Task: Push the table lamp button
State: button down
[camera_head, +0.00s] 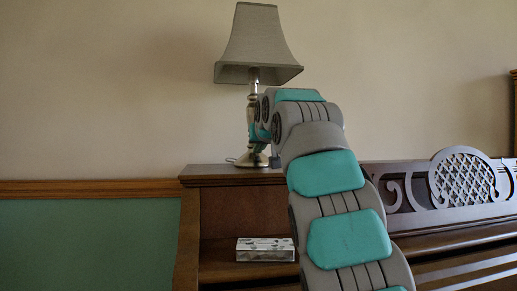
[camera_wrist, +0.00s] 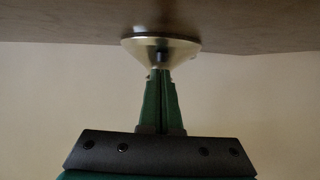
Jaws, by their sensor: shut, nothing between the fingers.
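The table lamp has a grey shade (camera_head: 257,45) and a metal stem and base, and it stands on top of the piano's left end in the head view. My arm hides part of its right side. In the wrist view, the lamp's brass base (camera_wrist: 135,46) shows upside down against the wooden top. A small dark spot (camera_wrist: 160,57) on it may be the button. My gripper (camera_wrist: 162,72) is shut and empty, its green fingertips right at the base. I cannot tell whether they touch it. In the head view the fingers are mostly hidden behind my arm.
The piano's wooden top (camera_head: 215,170) carries the lamp. A tissue box (camera_head: 265,249) sits on a lower ledge. A carved lattice panel (camera_head: 462,178) rises to the right. The wall behind is bare.

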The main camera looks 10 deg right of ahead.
notch_tip(320, 180, up, 3)
jog(key=shift+f+p, duration=0.15)
jog(key=shift+p, duration=0.4)
jog(key=shift+s+b, duration=0.3)
jog(key=shift+s, duration=0.1)
jog(key=v, duration=0.9)
jog(key=shift+s, duration=0.2)
